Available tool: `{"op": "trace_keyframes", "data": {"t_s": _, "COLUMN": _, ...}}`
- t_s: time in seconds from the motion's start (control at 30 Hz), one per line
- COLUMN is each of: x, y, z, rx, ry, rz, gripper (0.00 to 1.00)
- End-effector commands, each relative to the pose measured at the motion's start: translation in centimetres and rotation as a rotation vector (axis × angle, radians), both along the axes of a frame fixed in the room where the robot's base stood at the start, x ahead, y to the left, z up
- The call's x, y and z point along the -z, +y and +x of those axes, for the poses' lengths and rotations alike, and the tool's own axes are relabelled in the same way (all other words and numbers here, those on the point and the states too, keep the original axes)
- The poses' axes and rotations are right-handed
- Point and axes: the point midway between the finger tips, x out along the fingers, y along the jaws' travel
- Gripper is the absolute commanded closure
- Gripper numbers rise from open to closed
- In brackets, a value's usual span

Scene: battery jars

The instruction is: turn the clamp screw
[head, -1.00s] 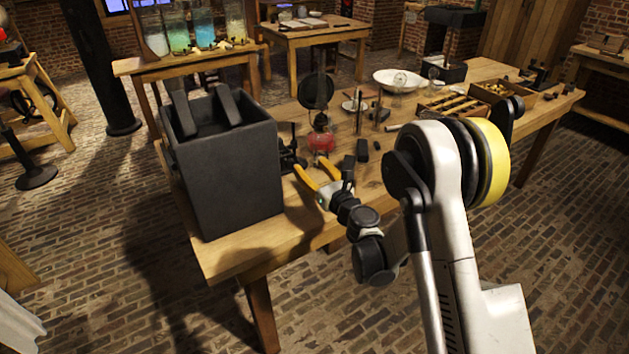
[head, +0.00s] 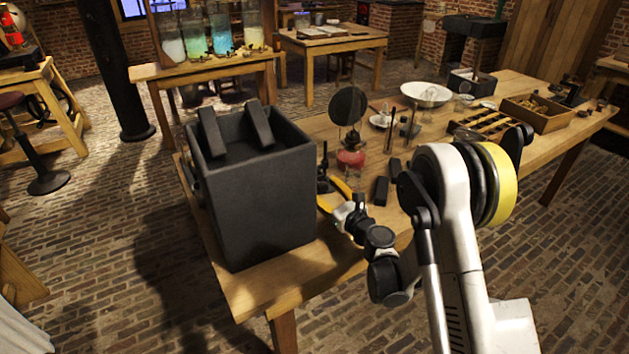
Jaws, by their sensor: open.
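My gripper (head: 326,190), with yellow-orange fingers, is low over the table (head: 345,258) just right of the large dark box. Its fingers are spread and nothing shows between them. A small dark upright fitting (head: 323,165) stands just beyond the fingertips, beside the box. I cannot make out a clamp screw on it at this size. The fingers partly overlap the fitting's lower part, and I cannot tell whether they touch it.
The tall dark box (head: 262,205) holds two dark slabs and stands close left of my gripper. A red-based stand with a round dark disc (head: 348,105) is behind. A dark block (head: 381,190) lies to the right. A white bowl (head: 426,94) and divided tray (head: 490,126) are farther back.

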Motion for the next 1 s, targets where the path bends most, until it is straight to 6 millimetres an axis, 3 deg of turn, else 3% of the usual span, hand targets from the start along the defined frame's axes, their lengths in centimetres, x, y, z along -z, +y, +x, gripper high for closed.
{"op": "trace_keyframes", "data": {"t_s": 0.27, "x": -0.02, "y": -0.07, "z": -0.02, "rx": 0.0, "ry": 0.0, "rz": 0.0, "gripper": 0.48}}
{"op": "trace_keyframes", "data": {"t_s": 0.43, "x": -0.02, "y": -0.06, "z": -0.02, "rx": 0.0, "ry": 0.0, "rz": 0.0, "gripper": 0.98}}
{"op": "trace_keyframes", "data": {"t_s": 0.47, "x": -0.02, "y": -0.06, "z": -0.02, "rx": 0.0, "ry": 0.0, "rz": 0.0, "gripper": 1.0}}
{"op": "trace_keyframes", "data": {"t_s": 1.0, "x": -0.04, "y": -0.07, "z": 0.03, "rx": 0.0, "ry": 0.056, "rz": 0.083, "gripper": 1.0}}
